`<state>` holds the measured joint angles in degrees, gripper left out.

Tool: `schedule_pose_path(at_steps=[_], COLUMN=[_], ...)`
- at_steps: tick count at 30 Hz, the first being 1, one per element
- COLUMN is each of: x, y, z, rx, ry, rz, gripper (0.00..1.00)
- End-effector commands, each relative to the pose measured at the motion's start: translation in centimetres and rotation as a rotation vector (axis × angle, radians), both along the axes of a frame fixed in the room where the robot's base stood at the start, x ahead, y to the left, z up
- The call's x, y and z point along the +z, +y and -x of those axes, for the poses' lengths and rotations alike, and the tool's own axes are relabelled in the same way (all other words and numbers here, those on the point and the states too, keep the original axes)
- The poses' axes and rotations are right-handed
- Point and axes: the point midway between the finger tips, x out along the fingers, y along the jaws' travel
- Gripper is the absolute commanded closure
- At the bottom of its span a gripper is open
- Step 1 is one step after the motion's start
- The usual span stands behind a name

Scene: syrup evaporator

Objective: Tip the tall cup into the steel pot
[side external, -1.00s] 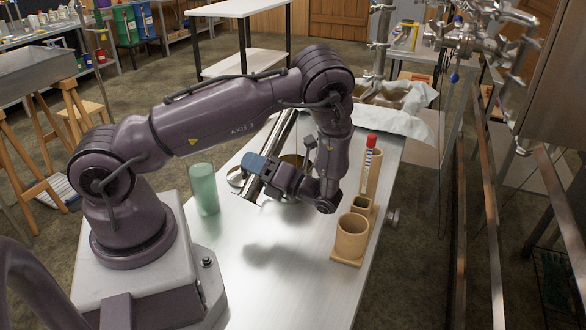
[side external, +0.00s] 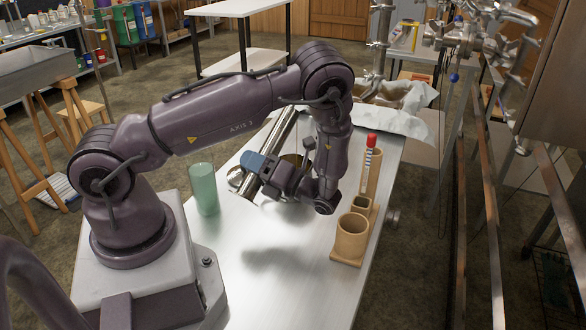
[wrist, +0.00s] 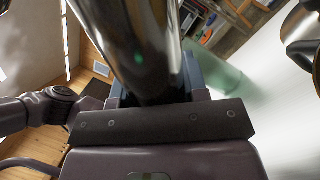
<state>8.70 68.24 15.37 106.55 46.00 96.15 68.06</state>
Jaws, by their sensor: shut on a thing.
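The tall cup is a shiny steel cylinder (wrist: 135,45) that fills the top middle of the wrist view, close to the camera. My gripper (side external: 257,164), with blue fingers, is shut on it above the steel table. A dark curved steel rim, probably the pot's, shows at the right edge of the wrist view (wrist: 301,30). I cannot see anything flowing.
A green translucent tumbler (side external: 203,188) stands on the table left of my gripper. A wooden holder (side external: 351,238) with round and square sockets stands at the right, with a red-capped striped tube (side external: 369,158) upright in it. The front of the steel table (side external: 285,285) is clear.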

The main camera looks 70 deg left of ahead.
Motion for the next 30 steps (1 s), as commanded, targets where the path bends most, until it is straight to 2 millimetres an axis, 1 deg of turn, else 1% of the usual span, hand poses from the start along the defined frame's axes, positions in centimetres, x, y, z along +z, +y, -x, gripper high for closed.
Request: schedule_pose_path(at_steps=[30], x=[0.48], y=[-0.12], z=[0.31], rx=[0.0], ry=[0.059], rz=[0.037], gripper=[1.0])
